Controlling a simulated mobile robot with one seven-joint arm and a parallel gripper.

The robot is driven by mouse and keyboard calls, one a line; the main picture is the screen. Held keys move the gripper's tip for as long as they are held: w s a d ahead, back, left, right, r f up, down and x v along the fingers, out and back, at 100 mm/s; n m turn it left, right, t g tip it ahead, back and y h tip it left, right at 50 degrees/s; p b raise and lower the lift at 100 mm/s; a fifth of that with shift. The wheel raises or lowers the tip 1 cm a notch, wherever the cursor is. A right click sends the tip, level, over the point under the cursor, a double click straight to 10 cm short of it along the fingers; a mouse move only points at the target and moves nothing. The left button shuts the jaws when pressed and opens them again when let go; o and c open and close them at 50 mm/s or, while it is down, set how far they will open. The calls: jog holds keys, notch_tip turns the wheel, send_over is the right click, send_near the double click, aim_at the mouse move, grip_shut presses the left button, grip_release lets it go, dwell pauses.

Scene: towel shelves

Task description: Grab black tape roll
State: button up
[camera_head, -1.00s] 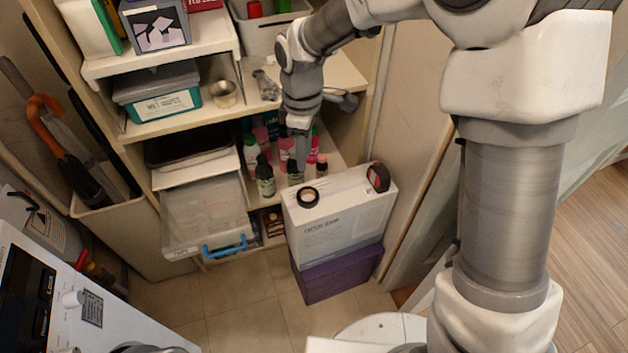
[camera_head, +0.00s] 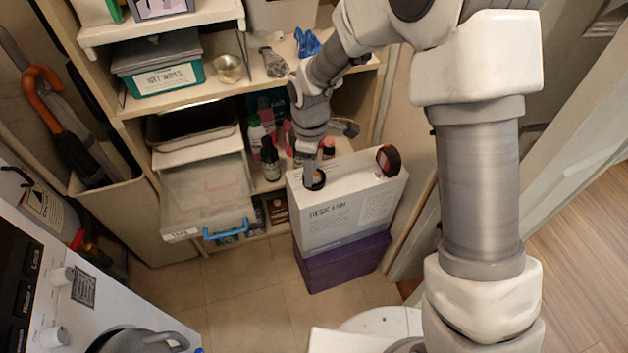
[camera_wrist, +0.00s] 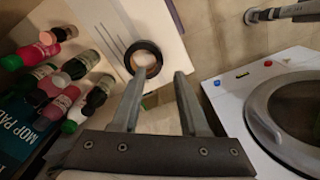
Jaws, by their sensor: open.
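The black tape roll (camera_head: 317,181) lies flat on top of a white box (camera_head: 342,215) near its left end. In the wrist view the tape roll (camera_wrist: 143,59) shows as a dark ring around a lighter core, just beyond my left fingertip. My gripper (camera_wrist: 160,75) is open and empty, with its two fingers apart. In the head view my gripper (camera_head: 309,178) points down at the tape roll and hides part of it. I cannot tell whether a finger touches the roll.
A red and black tape measure (camera_head: 388,160) sits at the box's right end. A purple box (camera_head: 345,262) is underneath. Several bottles (camera_head: 270,158) stand on the shelf behind. A clear drawer with a blue handle (camera_head: 228,232) juts out at left.

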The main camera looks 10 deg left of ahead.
notch_tip(320, 180, down, 5)
jog(key=shift+w+r+b, duration=0.15)
jog(key=shift+b, duration=0.9)
grip_shut()
